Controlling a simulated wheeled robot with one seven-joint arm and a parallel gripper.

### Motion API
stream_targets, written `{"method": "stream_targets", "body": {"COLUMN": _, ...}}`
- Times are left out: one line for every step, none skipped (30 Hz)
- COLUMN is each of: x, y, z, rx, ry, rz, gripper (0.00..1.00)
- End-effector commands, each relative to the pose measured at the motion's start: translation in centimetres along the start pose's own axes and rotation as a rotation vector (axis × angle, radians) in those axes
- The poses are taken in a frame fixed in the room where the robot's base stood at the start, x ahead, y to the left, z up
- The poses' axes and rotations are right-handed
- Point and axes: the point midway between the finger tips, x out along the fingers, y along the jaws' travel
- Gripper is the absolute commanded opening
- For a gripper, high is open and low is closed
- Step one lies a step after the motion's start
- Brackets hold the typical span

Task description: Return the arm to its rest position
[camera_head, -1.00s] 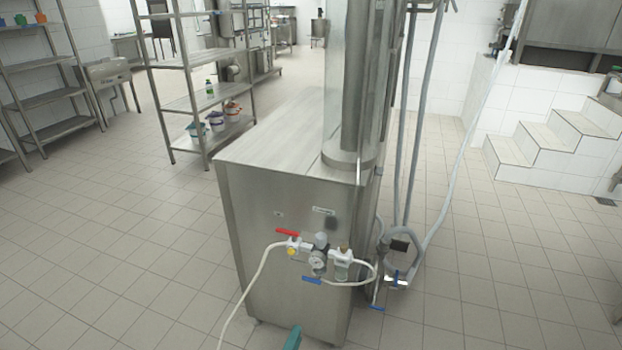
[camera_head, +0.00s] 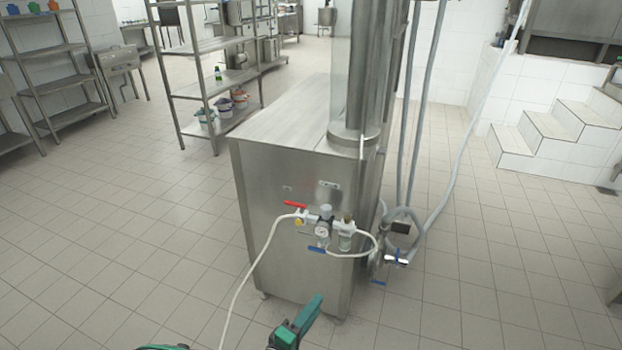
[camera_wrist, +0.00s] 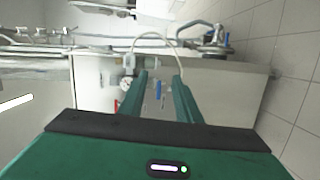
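My gripper (camera_head: 310,308) shows as a green part at the bottom middle of the head view, in front of the steel filler machine (camera_head: 285,180). In the wrist view my gripper (camera_wrist: 159,76) has its two green fingers apart, with nothing between them. Beyond the fingers stand the machine's front panel (camera_wrist: 220,85) and its valve fittings. The rest of my arm is mostly below the head view.
The machine's front carries a red-handled valve (camera_head: 295,204), a gauge (camera_head: 322,230) and a white hose (camera_head: 250,275) running to the floor. Grey pipes (camera_head: 423,130) stand at its right. Shelves (camera_head: 205,85) stand behind left. Tiled floor (camera_head: 110,230) is clear at left and right.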

Motion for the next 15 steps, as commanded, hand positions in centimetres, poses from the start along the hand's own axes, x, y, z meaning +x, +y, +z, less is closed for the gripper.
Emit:
{"method": "stream_targets", "body": {"x": 0.8, "y": 0.8, "z": 0.2, "rx": 0.012, "ry": -0.034, "rz": -0.016, "gripper": 0.30}}
{"method": "stream_targets", "body": {"x": 1.1, "y": 1.2, "z": 0.3, "rx": 0.017, "ry": -0.053, "rz": -0.025, "gripper": 0.30}}
{"method": "stream_targets", "body": {"x": 1.8, "y": 1.8, "z": 0.6, "rx": 0.025, "ry": -0.084, "rz": -0.040, "gripper": 0.30}}
{"method": "stream_targets", "body": {"x": 2.3, "y": 2.2, "z": 0.8, "rx": 0.031, "ry": -0.109, "rz": -0.051, "gripper": 0.30}}
{"method": "stream_targets", "body": {"x": 2.9, "y": 2.8, "z": 1.1, "rx": 0.038, "ry": -0.135, "rz": -0.064, "gripper": 0.30}}
{"method": "stream_targets", "body": {"x": 3.7, "y": 3.5, "z": 1.5, "rx": 0.049, "ry": -0.174, "rz": -0.085, "gripper": 0.30}}
{"method": "stream_targets", "body": {"x": 4.3, "y": 4.2, "z": 1.9, "rx": 0.059, "ry": -0.204, "rz": -0.100, "gripper": 0.30}}
{"method": "stream_targets", "body": {"x": 5.0, "y": 4.9, "z": 2.3, "rx": 0.068, "ry": -0.239, "rz": -0.118, "gripper": 0.30}}
{"method": "stream_targets", "body": {"x": 6.0, "y": 5.8, "z": 2.9, "rx": 0.084, "ry": -0.285, "rz": -0.142, "gripper": 0.30}}
{"method": "stream_targets", "body": {"x": 6.7, "y": 6.5, "z": 3.5, "rx": 0.095, "ry": -0.319, "rz": -0.162, "gripper": 0.30}}
{"method": "stream_targets", "body": {"x": 7.3, "y": 7.2, "z": 4.0, "rx": 0.106, "ry": -0.353, "rz": -0.179, "gripper": 0.30}}
{"method": "stream_targets", "body": {"x": 8.2, "y": 8.1, "z": 4.8, "rx": 0.121, "ry": -0.397, "rz": -0.205, "gripper": 0.30}}
{"method": "stream_targets", "body": {"x": 8.8, "y": 8.8, "z": 5.3, "rx": 0.132, "ry": -0.428, "rz": -0.223, "gripper": 0.30}}
{"method": "stream_targets", "body": {"x": 9.3, "y": 9.4, "z": 6.0, "rx": 0.143, "ry": -0.459, "rz": -0.242, "gripper": 0.30}}
{"method": "stream_targets", "body": {"x": 10.1, "y": 10.3, "z": 6.8, "rx": 0.160, "ry": -0.501, "rz": -0.268, "gripper": 0.30}}
